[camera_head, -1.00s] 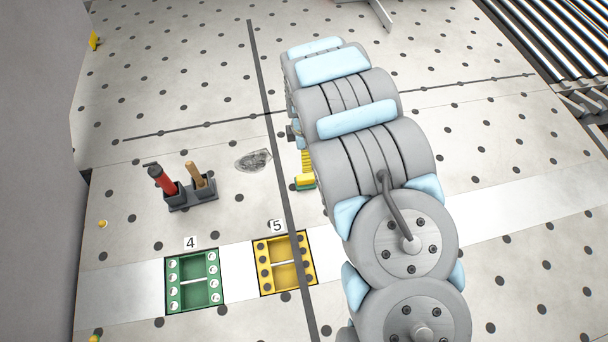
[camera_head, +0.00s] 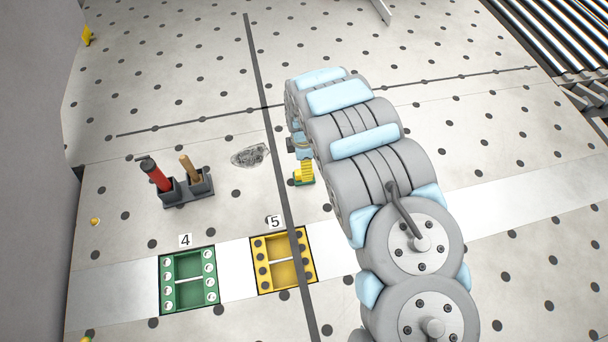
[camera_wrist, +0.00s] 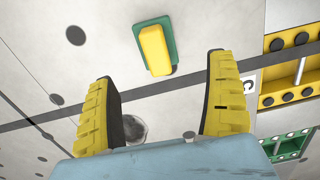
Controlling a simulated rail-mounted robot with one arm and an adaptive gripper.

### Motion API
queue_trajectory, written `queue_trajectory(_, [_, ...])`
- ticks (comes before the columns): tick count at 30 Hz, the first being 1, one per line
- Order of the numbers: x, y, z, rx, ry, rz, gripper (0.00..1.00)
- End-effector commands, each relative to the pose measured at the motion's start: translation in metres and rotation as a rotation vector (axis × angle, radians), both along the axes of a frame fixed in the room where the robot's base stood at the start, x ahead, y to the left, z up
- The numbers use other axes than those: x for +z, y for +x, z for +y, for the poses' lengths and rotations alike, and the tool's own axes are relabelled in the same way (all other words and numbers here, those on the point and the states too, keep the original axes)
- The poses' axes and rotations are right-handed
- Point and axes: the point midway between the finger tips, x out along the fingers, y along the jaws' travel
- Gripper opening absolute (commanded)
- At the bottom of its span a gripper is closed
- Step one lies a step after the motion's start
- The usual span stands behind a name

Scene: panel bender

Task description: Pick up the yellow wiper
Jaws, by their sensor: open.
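The yellow wiper (camera_wrist: 155,50) appears as a yellow block on a green base, lying on the light floor at the top middle of the wrist view. My gripper (camera_wrist: 161,68) is open, with its two ribbed yellow fingers wide apart and nothing between them. The wiper lies beyond the fingertips, across the gap between them, and looks apart from both. In the head view, the wiper's green base (camera_head: 305,181) shows at the left of my arm. A ribbed yellow finger of my gripper (camera_head: 304,168) overlaps it there and hides part of the wiper.
A dark holder (camera_head: 188,195) carries a red-handled tool (camera_head: 157,175) and a wooden-handled tool (camera_head: 190,168). A green tray (camera_head: 188,279) marked 4 and a yellow tray (camera_head: 284,261) marked 5 sit in front. A grey shiny patch (camera_head: 250,155) lies left of the wiper.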

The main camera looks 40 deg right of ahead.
Motion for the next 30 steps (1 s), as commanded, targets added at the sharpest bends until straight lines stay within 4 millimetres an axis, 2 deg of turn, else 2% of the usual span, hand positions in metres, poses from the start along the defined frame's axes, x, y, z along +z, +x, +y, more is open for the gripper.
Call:
queue_trajectory(9, [-0.026, 0.001, 0.001, 0.001, 0.001, -0.001, 0.87])
queue_trajectory(22, [-0.040, 0.001, 0.000, -0.001, 0.001, -0.002, 0.87])
queue_trajectory(30, [-0.056, 0.002, -0.002, -0.001, 0.002, -0.001, 0.87])
